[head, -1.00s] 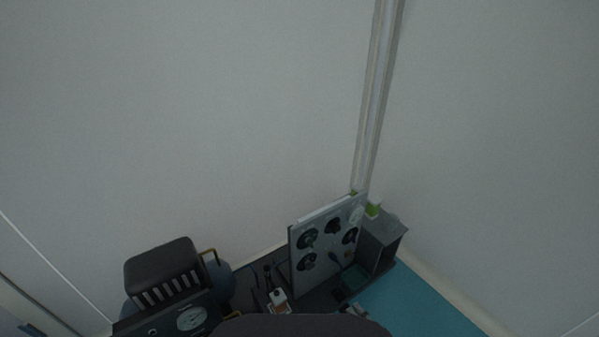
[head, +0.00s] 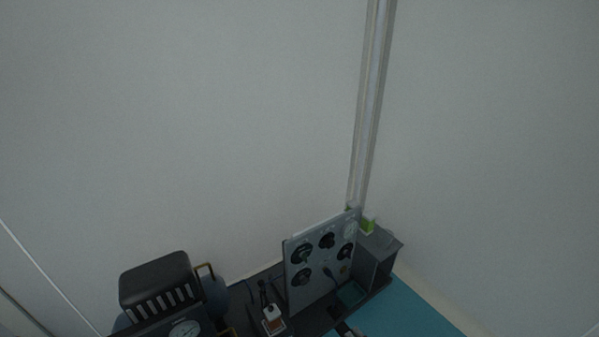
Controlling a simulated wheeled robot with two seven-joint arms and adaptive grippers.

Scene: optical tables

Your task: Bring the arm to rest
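Neither of my grippers is in view, and no part of my arms is clear in the head view. Whether the arms are at rest is hidden from this camera.
A dark bench in a wall corner carries a black machine with a gauge (head: 157,283), a grey panel with several black round parts (head: 319,262), a grey box (head: 376,262) and a small white-topped item (head: 272,317). A teal surface (head: 408,315) at lower right looks bare.

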